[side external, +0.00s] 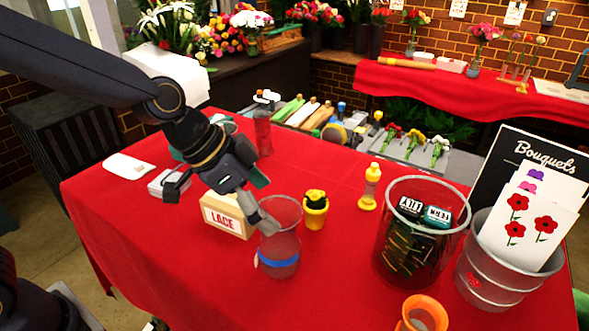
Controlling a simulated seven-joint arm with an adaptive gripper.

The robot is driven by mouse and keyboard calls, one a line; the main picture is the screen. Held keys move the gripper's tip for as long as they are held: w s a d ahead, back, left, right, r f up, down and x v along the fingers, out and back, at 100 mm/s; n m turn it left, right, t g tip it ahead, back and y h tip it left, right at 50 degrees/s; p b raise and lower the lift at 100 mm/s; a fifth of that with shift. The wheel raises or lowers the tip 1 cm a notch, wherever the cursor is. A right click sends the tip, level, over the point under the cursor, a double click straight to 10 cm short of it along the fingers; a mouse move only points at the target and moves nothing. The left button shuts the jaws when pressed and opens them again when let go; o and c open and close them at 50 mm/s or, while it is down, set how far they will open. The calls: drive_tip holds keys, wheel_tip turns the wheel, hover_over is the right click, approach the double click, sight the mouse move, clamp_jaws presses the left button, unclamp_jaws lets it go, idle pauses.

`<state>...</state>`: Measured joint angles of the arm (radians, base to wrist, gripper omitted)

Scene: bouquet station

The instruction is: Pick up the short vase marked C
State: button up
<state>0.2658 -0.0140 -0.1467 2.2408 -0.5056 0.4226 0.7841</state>
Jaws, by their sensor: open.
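A short clear vase (279,262) with a blue band stands upright on the red-covered table, left of the picture's middle. I cannot read a letter C on it; a small pale tag shows at its left edge. My gripper (222,205) is open and tilted above the table. One finger overlaps the vase's upper left rim; I cannot tell if it is inside, in front or touching. The other finger is apart to the left, near a small grey-white box. A tan box marked LACE (229,216) sits between the fingers in the picture, partly hidden by my gripper.
A yellow pot (315,212) and a yellow bottle (370,187) stand right of the vase. A large glass container (390,255), a metal bucket (488,275) with cards and an orange vase (422,315) crowd the right. A reddish vase (263,132) stands behind. The front left is clear.

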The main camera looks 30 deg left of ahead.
sight(278, 212)
drive_tip(key=x, duration=0.3)
drive_tip(key=shift+w+d+f, duration=0.1)
drive_tip(key=shift+f, duration=0.1)
drive_tip(key=shift+c, duration=0.3)
drive_tip(key=c, duration=1.7)
drive_tip(key=shift+r, duration=0.15)
